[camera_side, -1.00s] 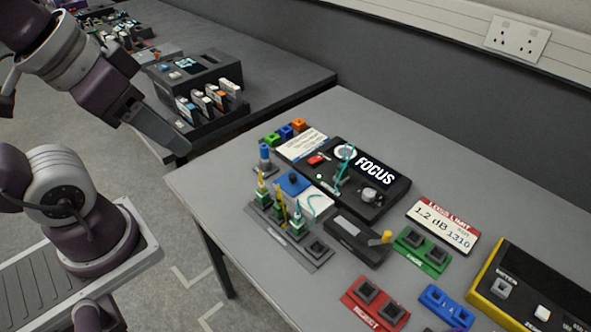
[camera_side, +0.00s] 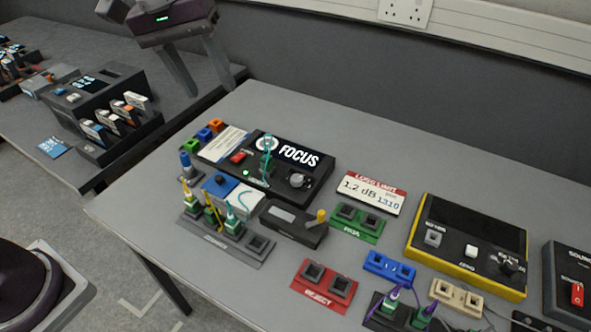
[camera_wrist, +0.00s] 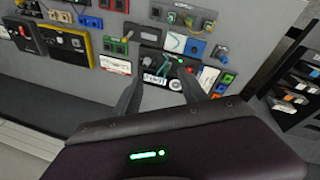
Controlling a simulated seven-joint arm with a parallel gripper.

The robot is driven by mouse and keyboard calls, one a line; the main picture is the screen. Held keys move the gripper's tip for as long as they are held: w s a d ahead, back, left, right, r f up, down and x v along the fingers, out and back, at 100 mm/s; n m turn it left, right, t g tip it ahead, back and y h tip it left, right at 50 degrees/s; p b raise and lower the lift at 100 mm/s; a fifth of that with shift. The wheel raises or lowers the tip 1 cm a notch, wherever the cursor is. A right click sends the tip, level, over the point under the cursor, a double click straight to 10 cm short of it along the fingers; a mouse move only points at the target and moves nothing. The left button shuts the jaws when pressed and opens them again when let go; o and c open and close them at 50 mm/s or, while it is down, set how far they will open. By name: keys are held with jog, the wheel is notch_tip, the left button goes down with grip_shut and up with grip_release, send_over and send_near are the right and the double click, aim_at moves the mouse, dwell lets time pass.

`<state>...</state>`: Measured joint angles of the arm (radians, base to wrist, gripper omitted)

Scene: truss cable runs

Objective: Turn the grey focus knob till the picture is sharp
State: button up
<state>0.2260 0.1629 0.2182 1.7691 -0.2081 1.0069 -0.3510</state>
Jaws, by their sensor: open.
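The grey focus knob (camera_side: 299,180) sits on the right part of a black box (camera_side: 320,179). The box's screen (camera_side: 299,155) shows "FOCUS" in white letters that look readable. My gripper (camera_side: 212,90) is open and empty, behind and left of the box, well apart from the knob. In the wrist view, my gripper's fingers (camera_wrist: 160,97) are spread, with the box seen beyond them.
A green holder (camera_side: 357,222) and a limit sign (camera_side: 372,191) lie to the right. The table behind the box is clear.

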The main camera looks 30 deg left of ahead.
jog(key=w+d+f+n+g, duration=0.1)
jog(key=w+d+f, duration=0.1)
jog(key=w+f, duration=0.35)
jog(key=n+g+y, duration=0.1)
jog(key=n+y, duration=0.1)
send_over(297, 178)
notch_tip(297, 178, down, 17)
jog(key=shift+r, duration=0.1)
notch_tip(297, 178, down, 7)
jog(key=shift+r, duration=0.2)
grip_shut()
